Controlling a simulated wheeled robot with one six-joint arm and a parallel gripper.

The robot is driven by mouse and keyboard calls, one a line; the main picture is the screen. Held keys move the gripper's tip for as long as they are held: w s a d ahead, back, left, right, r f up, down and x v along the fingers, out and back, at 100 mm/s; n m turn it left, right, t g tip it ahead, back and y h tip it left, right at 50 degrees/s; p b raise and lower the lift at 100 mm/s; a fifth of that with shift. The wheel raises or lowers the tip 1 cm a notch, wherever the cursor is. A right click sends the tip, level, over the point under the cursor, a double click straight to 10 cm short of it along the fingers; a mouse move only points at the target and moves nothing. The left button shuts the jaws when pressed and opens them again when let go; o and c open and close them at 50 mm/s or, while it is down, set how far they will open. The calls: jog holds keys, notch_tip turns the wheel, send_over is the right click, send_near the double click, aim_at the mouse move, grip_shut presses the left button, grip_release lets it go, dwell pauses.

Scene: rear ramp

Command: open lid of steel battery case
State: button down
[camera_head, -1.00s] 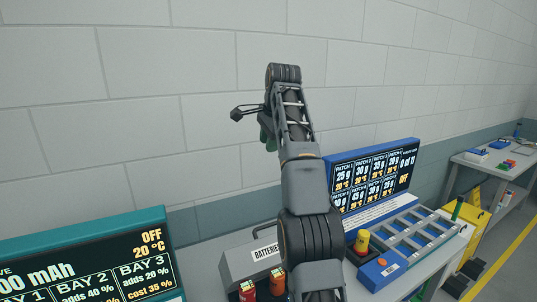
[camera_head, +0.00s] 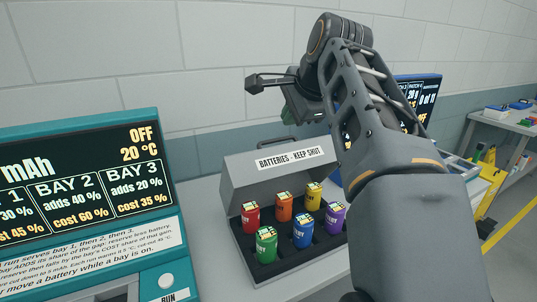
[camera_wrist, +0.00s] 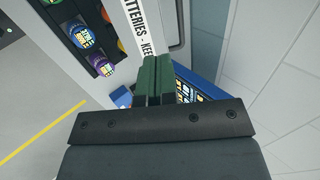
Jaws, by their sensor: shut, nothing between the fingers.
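The grey steel battery case (camera_head: 236,244) stands on the bench with its lid (camera_head: 240,175) raised, its label "BATTERIES - KEEP SHUT" facing me. Several coloured batteries stand upright in the black tray inside. The lid's dark handle (camera_head: 268,146) is at its top edge. In the wrist view, the lid (camera_wrist: 136,12) and its handle (camera_wrist: 176,30) lie beyond the fingers, with batteries to the left. My gripper (camera_wrist: 158,75) has its green fingers together and empty. In the head view it is up above the lid, partly hidden by my arm; contact cannot be seen.
A teal-framed bay display (camera_head: 85,165) with a run button stands left of the case. A blue-framed patch display (camera_head: 418,95) is behind my arm at right. A further bench (camera_head: 500,125) and yellow stand (camera_head: 487,190) are far right.

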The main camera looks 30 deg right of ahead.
jog(key=x, duration=0.2)
send_near(266, 143)
jog(key=x, duration=0.6)
jog(key=shift+s+a+f, duration=0.15)
jog(key=shift+s+f, duration=0.05)
jog(key=shift+s, duration=0.1)
jog(key=shift+w+f, duration=0.25)
jog(key=shift+w, duration=0.35)
jog(key=shift+r, duration=0.1)
